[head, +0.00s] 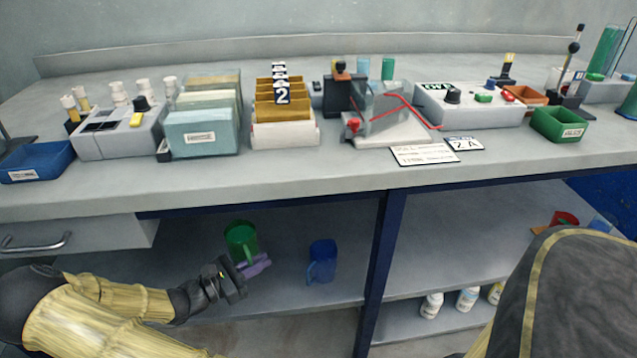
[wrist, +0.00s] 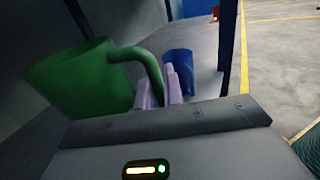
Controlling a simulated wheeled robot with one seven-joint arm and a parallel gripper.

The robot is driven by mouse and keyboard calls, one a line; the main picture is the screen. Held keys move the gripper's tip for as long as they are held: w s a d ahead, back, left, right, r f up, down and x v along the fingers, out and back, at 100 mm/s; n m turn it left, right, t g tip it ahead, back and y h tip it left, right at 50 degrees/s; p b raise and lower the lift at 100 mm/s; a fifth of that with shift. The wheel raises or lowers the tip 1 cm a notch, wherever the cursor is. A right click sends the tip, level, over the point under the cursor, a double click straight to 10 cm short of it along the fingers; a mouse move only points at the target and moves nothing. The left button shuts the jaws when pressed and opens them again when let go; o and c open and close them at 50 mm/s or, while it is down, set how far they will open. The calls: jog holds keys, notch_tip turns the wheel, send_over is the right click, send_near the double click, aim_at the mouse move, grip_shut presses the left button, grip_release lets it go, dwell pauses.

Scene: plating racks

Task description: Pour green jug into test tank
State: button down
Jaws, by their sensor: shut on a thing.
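The green jug (head: 240,241) is upright at the lower shelf under the bench, left of the post. My gripper (head: 258,266) has its lilac fingers at the jug's handle side. In the wrist view the green jug (wrist: 72,85) is large at left, and its handle comes down between the fingers (wrist: 160,88), which are shut on it. I cannot tell whether the jug's base touches the shelf. A clear-walled box with a red tube (head: 385,110) stands on the bench top and may be the test tank; I cannot be sure.
A blue jug (head: 321,262) stands on the shelf (head: 290,288) right of the green one; it also shows in the wrist view (wrist: 178,70). A dark blue post (head: 381,265) and the bench edge (head: 330,200) bound the shelf. Racks and trays crowd the bench top; its front strip is mostly clear.

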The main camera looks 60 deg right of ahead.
aim_at(231, 249)
jog(key=w+r+n+t, duration=0.1)
jog(key=w+t, duration=0.1)
jog(key=w+a+r+n+t, duration=0.1)
jog(key=w+n+t, duration=0.1)
jog(key=w+a+r+n+t+h, duration=0.1)
jog(key=w+t, duration=0.1)
jog(key=shift+w+a+t+p, duration=0.15)
jog(key=shift+a+t+p, duration=0.05)
jog(key=shift+t+p, duration=0.2)
jog(key=w+a+f+n+t+y, duration=0.1)
jog(key=w+a+n+t+y, duration=0.3)
jog(key=a, duration=0.3)
jog(key=w+a+f+n+t+y+p, duration=0.1)
jog(key=w+a+n+t+y, duration=0.3)
jog(key=w+a+n+t, duration=0.1)
jog(key=w+a+f+n+t+y+p, duration=0.1)
jog(key=w+a+f+n+t+y, duration=0.1)
jog(key=w+a+n+t+y, duration=0.2)
jog(key=a+n+t, duration=0.1)
jog(key=a+t, duration=0.2)
jog(key=a, duration=0.2)
jog(key=shift+w+a+n+t+y, duration=0.25)
jog(key=shift+a+n+t+y, duration=0.05)
jog(key=shift+a+n+t, duration=0.1)
jog(key=shift+d, duration=0.15)
